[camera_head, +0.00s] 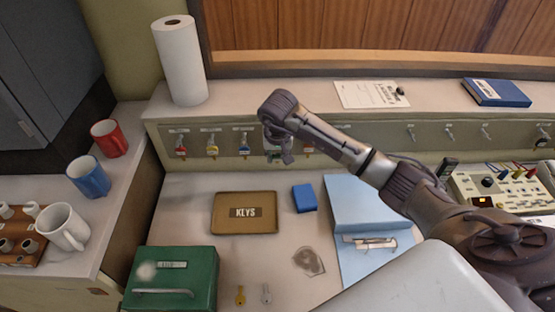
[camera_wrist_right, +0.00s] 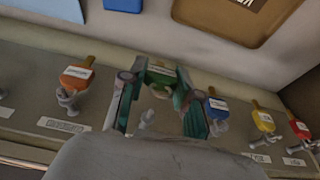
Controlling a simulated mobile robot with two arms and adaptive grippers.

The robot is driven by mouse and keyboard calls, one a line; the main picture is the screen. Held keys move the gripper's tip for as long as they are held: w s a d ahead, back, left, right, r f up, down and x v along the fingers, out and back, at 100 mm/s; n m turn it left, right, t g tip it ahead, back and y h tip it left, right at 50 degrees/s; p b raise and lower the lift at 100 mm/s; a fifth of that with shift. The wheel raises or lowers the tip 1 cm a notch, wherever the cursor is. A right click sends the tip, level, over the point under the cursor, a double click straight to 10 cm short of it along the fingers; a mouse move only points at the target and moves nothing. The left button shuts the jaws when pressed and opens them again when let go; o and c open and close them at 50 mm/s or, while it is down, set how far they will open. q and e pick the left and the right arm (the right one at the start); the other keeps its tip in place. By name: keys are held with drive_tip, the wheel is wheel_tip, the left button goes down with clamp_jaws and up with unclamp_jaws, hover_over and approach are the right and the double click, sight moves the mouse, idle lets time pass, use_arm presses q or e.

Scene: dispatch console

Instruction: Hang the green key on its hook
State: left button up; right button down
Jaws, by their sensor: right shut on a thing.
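The green key (camera_wrist_right: 160,74) is held between the fingers of my right gripper (camera_wrist_right: 159,95) in the right wrist view. In the head view my right gripper (camera_head: 280,153) is in front of the hook panel (camera_head: 375,135), between the blue key (camera_head: 245,149) and the orange key (camera_head: 308,148). A metal hook (camera_wrist_right: 147,119) shows between the fingers in the wrist view, close to the green key. I cannot tell whether the key touches the hook. My left gripper is not in view.
A red key (camera_head: 181,150) and a yellow key (camera_head: 212,149) hang further left. Several empty hooks line the panel to the right. A brown KEYS tray (camera_head: 225,225), blue block (camera_head: 304,197) and green box (camera_head: 205,265) stand on the desk below.

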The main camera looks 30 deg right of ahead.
drive_tip(key=shift+w+d+f+b, duration=0.15)
drive_tip(key=shift+w+d+b, duration=0.1)
drive_tip(key=shift+w, duration=0.2)
drive_tip(key=shift+w+d+f+b, duration=0.15)
drive_tip(key=shift+w+b, duration=0.1)
drive_tip(key=shift+w, duration=0.2)
drive_tip(key=shift+w+d+r, duration=0.1)
drive_tip(key=shift+w, duration=0.15)
drive_tip(key=shift+b, duration=0.5)
idle(0.4)
drive_tip(key=shift+w+d+b, duration=0.3)
drive_tip(key=shift+w+b, duration=0.25)
drive_tip(key=shift+w, duration=0.1)
drive_tip(key=shift+w+d+b, duration=0.3)
drive_tip(key=shift+w+b, duration=0.25)
drive_tip(key=shift+w, duration=0.05)
idle(0.8)
drive_tip(key=shift+w+d+r, duration=0.1)
drive_tip(key=shift+w+r, duration=0.05)
idle(0.3)
